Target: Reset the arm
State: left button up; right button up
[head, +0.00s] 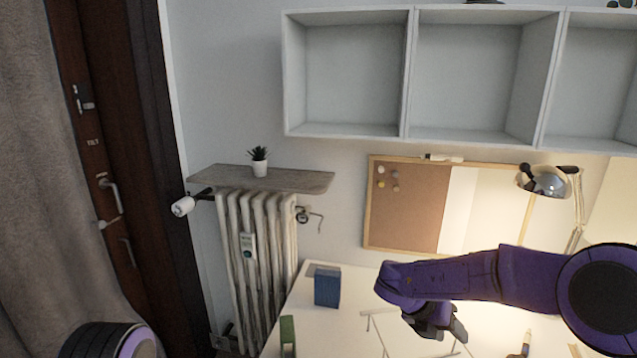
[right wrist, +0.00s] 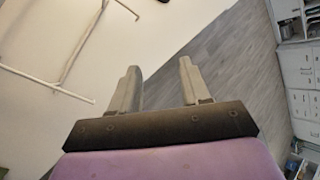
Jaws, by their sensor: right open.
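My right arm (head: 500,280) is purple and reaches in from the right in the head view, over the white desk. My right gripper (head: 447,332) hangs above the desk. In the right wrist view the right gripper (right wrist: 160,88) has its two grey fingers apart with nothing between them. The wood floor and the desk edge show beyond the fingers. My left gripper is not in view; a dark and purple rounded part of mine shows at the bottom left of the head view.
The white desk (head: 330,329) carries a blue box (head: 327,287), a green box (head: 287,335) and a thin white rack (head: 376,330). A lamp (head: 545,181) stands at the right. White shelves (head: 345,132) hang above a corkboard (head: 412,205). A radiator (head: 262,240) stands left of the desk.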

jog(key=s+d+f+n+t+b, duration=0.1)
jog(key=s+f+n+t, duration=0.1)
jog(key=f+n, duration=0.4)
jog(key=s+d+f+n+t+b, duration=0.1)
jog(key=s+f+n+t, duration=0.1)
jog(key=f+n, duration=0.5)
jog(key=s+d+f+n+t+b, duration=0.1)
jog(key=s+f+n+t+b, duration=0.1)
jog(key=f+n, duration=0.4)
jog(key=shift+s+d+f+n+t, duration=0.15)
jog(key=shift+n+t, duration=0.1)
jog(key=shift+n, duration=0.6)
jog(key=shift+s+n+t, duration=0.2)
jog(key=shift+n, duration=0.6)
jog(key=shift+s+d+f+n+t, duration=0.15)
jog(key=shift+n+t, duration=0.1)
jog(key=shift+n, duration=0.6)
jog(key=s+f+n+g+y+b, duration=0.2)
jog(key=s+f+n, duration=0.4)
jog(key=s, duration=0.7)
jog(key=s+f+n+g+y+b, duration=0.2)
jog(key=s+f+n, duration=0.4)
jog(key=s+f, duration=0.4)
jog(key=s+y+b, duration=0.1)
jog(key=s, duration=0.2)
jog(key=shift+s+a+f+b, duration=0.4)
